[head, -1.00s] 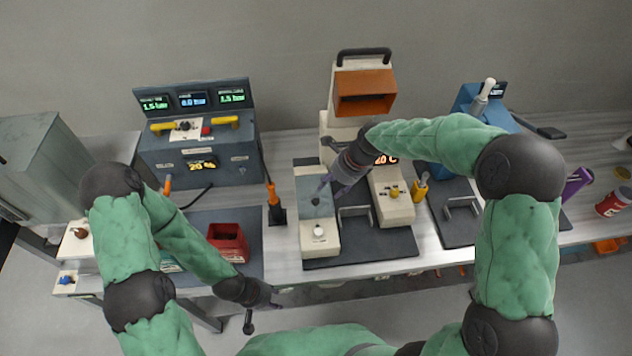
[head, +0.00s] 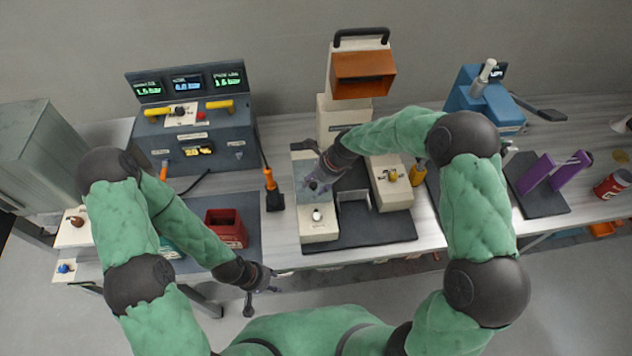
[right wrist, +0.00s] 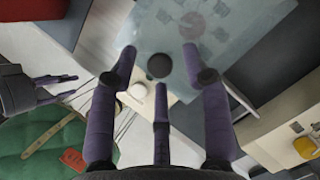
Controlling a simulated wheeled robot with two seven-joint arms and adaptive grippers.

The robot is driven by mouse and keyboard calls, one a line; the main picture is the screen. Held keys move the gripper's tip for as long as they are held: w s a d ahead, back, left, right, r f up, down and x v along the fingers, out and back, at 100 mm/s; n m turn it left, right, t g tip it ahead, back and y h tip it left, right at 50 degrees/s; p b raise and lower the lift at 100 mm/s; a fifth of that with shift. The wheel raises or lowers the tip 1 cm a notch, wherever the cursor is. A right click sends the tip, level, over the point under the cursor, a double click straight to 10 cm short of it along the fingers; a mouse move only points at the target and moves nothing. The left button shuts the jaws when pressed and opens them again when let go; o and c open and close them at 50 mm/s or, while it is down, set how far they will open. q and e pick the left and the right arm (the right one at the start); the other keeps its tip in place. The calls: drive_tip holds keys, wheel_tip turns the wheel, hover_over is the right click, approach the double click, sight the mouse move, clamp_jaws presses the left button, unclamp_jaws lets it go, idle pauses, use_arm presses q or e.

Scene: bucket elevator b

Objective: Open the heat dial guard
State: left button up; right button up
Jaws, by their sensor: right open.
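The heat dial guard (head: 303,172) is a clear, bluish flat cover over the rear part of the white left block of the middle machine. In the right wrist view the guard (right wrist: 225,40) lies flat, with faint dial markings under it and a round dark knob (right wrist: 159,66) near its front edge. My right gripper (right wrist: 160,58) is open, its purple fingers spread around the knob; I cannot tell whether they touch it. In the head view my right gripper (head: 313,183) hides part of the guard. My left gripper (head: 262,290) hangs open and empty in front of the bench.
A white knob (head: 317,215) sits on the block just in front of the guard. A red bin (head: 226,228) and an orange-handled lever (head: 271,190) stand to the left. An orange hood (head: 363,75) rises behind. A yellow knob (head: 391,175) is on the right block.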

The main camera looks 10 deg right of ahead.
clamp_jaws()
use_arm(q)
drive_tip(key=shift+r, duration=0.1)
use_arm(e)
drive_tip(key=shift+r, duration=0.1)
